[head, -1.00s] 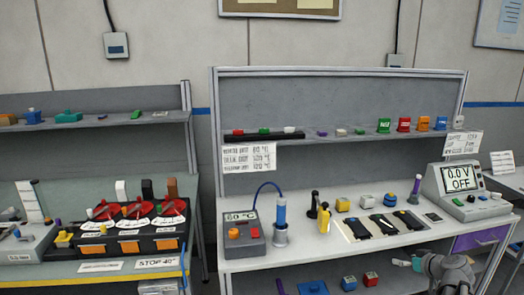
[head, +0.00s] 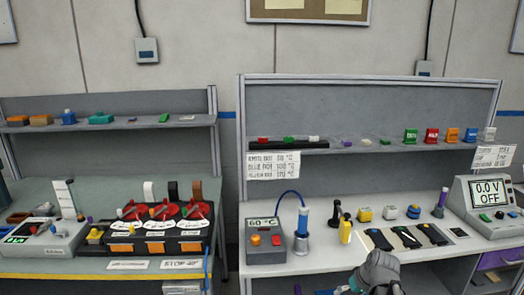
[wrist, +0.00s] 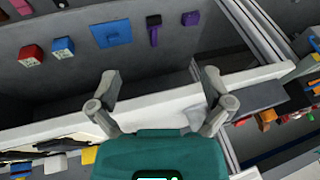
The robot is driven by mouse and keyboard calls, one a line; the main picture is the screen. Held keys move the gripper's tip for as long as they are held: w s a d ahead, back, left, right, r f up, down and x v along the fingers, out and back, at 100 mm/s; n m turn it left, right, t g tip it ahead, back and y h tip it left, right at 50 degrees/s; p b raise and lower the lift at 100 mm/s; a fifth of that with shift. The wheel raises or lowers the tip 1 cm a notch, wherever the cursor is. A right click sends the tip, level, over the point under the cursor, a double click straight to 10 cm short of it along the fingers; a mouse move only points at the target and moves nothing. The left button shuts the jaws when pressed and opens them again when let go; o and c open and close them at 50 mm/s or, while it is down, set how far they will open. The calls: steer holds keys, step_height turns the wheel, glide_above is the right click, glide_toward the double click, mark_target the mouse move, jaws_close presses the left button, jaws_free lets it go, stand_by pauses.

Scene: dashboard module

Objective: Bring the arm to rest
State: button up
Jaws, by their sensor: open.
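My gripper (wrist: 163,95) is open and empty in the wrist view. Its two grey fingers stand wide apart over the white front edge of the workbench (wrist: 52,128), with nothing between them. In the head view my grey arm (head: 378,272) shows at the bottom edge, in front of the right bench. The fingertips are not clear there.
The right bench holds a heating unit (head: 265,241), a blue-topped tool (head: 302,230), dark pads (head: 405,237) and a meter (head: 487,205). A lower shelf carries red (wrist: 31,55) and blue (wrist: 63,48) blocks. The left bench holds a dial panel (head: 160,228).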

steer(key=s+a+r+m+g+h+p, duration=0.1)
steer(key=s+a+g+h+p, duration=0.1)
steer(key=s+a, duration=0.4)
steer(key=shift+s+a+g+h, duration=0.15)
steer(key=shift+a+g+h, duration=0.5)
steer(key=shift+a, duration=1.25)
